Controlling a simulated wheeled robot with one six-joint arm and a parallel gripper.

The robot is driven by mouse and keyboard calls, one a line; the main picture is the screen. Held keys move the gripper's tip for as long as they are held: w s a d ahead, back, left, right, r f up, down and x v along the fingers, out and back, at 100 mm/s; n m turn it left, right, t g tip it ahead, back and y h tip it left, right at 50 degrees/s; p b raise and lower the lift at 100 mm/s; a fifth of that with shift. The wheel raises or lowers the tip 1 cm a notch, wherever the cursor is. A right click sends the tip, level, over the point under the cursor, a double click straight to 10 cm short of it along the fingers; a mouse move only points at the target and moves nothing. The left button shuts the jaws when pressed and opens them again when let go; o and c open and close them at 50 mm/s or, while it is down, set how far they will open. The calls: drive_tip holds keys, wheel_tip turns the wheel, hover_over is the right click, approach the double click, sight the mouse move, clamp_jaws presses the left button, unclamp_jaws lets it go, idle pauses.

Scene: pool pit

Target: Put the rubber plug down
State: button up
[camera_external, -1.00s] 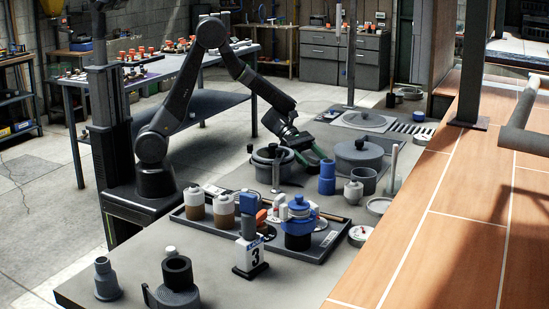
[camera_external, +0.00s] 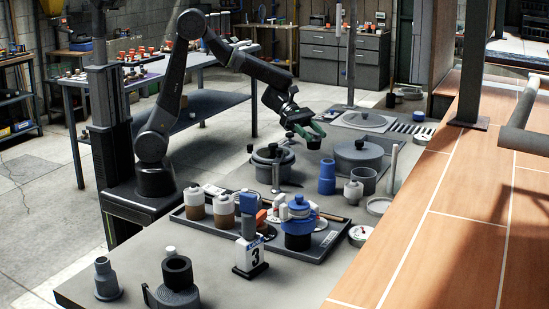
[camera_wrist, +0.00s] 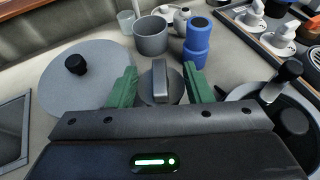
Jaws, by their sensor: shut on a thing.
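The rubber plug (camera_wrist: 160,82) is a grey round piece with an upright tab, seen between the green fingers of my gripper (camera_wrist: 161,92) in the wrist view. My gripper (camera_external: 306,131) is shut on it and holds it up above the bench. In the external view the plug (camera_external: 313,144) is a small dark piece under the fingertips, clear of the bench top. Its underside is hidden in the wrist view.
A lidded grey pot (camera_external: 358,155) stands to the right, and a dark pot (camera_external: 272,163) to the left. A blue stacked cylinder (camera_external: 327,177) and a grey cup (camera_external: 364,181) stand nearer. A tray (camera_external: 318,250) of jars lies in front.

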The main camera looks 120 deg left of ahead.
drive_tip(key=w+d+r+p, duration=0.1)
drive_tip(key=d+r+p, duration=0.1)
drive_tip(key=d+p, duration=0.5)
drive_tip(key=w+d+r+n+y+p, duration=0.1)
drive_tip(key=d+p, duration=0.6)
drive_tip(key=d, duration=0.4)
drive_tip(key=shift+d+r+p, duration=0.15)
drive_tip(key=shift+r+p, duration=0.2)
drive_tip(key=shift+p, duration=0.05)
drive_tip(key=a+n+y+b, duration=0.1)
drive_tip(key=a+b, duration=0.2)
drive_tip(key=a, duration=0.3)
drive_tip(key=s+a+f+n+y+b, duration=0.1)
drive_tip(key=a+b, duration=0.3)
drive_tip(key=a, duration=0.3)
drive_tip(key=a+f+n+t+y+b, duration=0.1)
drive_tip(key=a+b, duration=0.3)
drive_tip(key=a, duration=0.3)
drive_tip(key=shift+s+a+y, duration=0.2)
drive_tip(key=shift+s+y, duration=0.2)
drive_tip(key=shift+s+a+f, duration=0.1)
drive_tip(key=shift+a+f, duration=0.15)
drive_tip(key=shift+f, duration=0.05)
wheel_tip(320, 180, down, 9)
drive_tip(key=shift+f+b, duration=0.1)
drive_tip(key=shift+b, duration=0.75)
drive_tip(key=shift+f, duration=0.15)
